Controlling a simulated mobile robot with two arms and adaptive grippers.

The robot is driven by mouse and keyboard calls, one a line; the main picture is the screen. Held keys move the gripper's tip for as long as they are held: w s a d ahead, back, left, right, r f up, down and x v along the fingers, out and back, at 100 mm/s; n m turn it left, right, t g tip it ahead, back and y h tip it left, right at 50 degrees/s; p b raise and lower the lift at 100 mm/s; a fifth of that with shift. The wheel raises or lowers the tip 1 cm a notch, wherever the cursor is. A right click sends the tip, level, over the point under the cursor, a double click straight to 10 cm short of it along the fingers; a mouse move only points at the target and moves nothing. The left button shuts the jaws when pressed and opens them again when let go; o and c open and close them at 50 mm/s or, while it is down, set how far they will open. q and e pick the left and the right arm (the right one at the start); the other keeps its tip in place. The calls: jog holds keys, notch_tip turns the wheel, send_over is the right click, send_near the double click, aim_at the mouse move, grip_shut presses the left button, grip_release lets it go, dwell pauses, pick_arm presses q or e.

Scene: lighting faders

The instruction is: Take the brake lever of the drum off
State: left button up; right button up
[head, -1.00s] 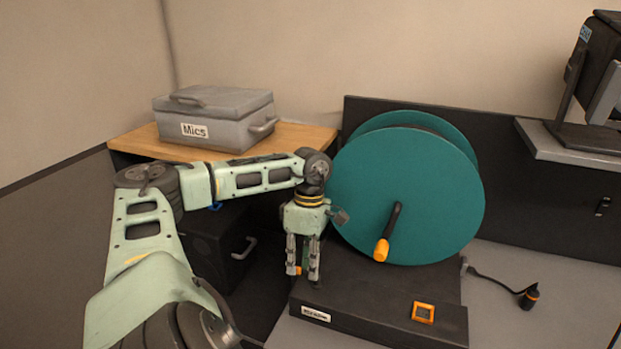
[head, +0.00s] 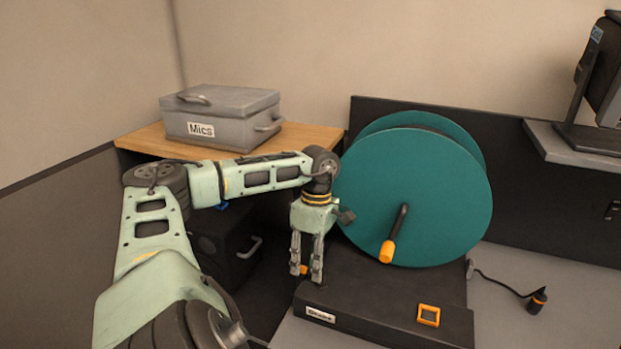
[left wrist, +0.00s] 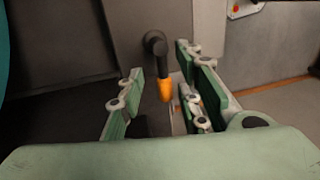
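The teal drum (head: 425,190) stands upright on a dark base (head: 385,322), with a black crank and orange handle (head: 388,251) on its face. The brake lever (left wrist: 165,88), black with an orange tip, shows in the left wrist view between and beyond my fingers. In the head view only a bit of its orange (head: 304,270) shows behind my gripper. My left gripper (head: 306,277) points down at the left of the drum. Its fingers (left wrist: 158,100) are apart, with the lever tip in the gap; I see no grip on it. My right gripper is not in view.
A grey case labelled Mics (head: 220,120) sits on a wooden top (head: 150,140) behind my left arm. An orange square frame (head: 428,315) is on the base front. A cable with a black and orange plug (head: 537,300) lies right of the drum.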

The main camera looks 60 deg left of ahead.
pick_arm(q)
notch_tip(320, 180, up, 12)
jog(key=w+a, duration=0.1)
jog(key=shift+w+f, duration=0.2)
jog(key=shift+w, duration=0.2)
dwell(0.4)
jog(key=shift+a, duration=0.15)
dwell(0.7)
